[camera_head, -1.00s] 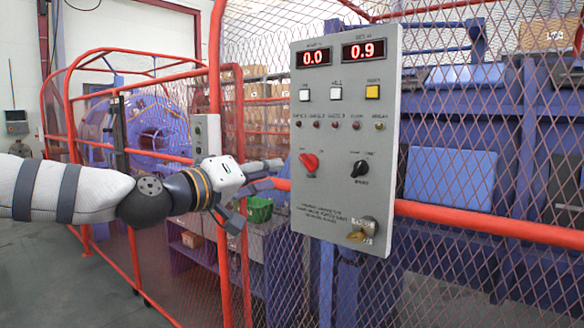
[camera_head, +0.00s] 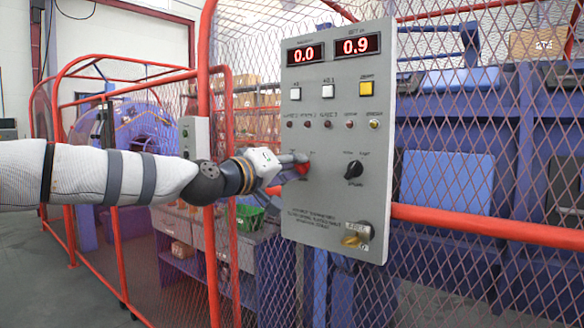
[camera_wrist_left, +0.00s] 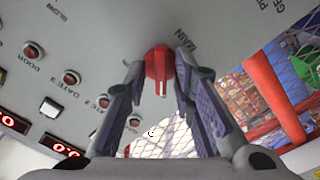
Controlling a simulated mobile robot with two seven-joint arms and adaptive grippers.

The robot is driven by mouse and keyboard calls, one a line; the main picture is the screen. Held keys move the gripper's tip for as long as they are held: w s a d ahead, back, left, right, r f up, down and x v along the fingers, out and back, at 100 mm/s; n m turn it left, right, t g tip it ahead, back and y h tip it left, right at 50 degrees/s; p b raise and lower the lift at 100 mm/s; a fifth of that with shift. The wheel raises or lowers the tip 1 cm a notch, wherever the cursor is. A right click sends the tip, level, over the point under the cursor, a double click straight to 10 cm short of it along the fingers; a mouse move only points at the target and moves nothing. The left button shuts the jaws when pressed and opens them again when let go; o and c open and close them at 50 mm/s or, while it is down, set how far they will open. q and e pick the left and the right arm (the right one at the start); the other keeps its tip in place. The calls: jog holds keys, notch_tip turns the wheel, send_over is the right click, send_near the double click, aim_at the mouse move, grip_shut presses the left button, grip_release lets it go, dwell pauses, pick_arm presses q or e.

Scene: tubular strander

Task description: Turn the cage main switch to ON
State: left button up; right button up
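The red rotary knob (camera_head: 304,169) is on the left of the grey control panel (camera_head: 330,205), in its lower half. The left gripper's fingers partly hide it in the head view. In the left wrist view the red knob (camera_wrist_left: 158,66) stands between the two fingertips, beside printed "MAIN" lettering. My left gripper (camera_head: 296,163) is at the panel face, its fingers (camera_wrist_left: 158,60) open on either side of the knob with a narrow gap showing. The knob's pointing direction against its ON label cannot be read. My right gripper is not in view.
A black selector knob (camera_head: 354,170) is right of the red one. A key switch (camera_head: 356,235) sits at the panel's lower right. Lamps, push buttons and displays (camera_head: 357,46) are above. Red rails (camera_head: 480,226) and mesh fencing surround the panel.

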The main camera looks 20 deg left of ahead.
pick_arm(q)
grip_shut()
jog(key=shift+m+p, duration=1.6)
jog(key=shift+m, duration=7.3)
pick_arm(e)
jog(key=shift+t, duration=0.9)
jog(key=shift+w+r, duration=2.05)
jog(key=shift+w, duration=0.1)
pick_arm(q)
jog(key=shift+f, duration=0.1)
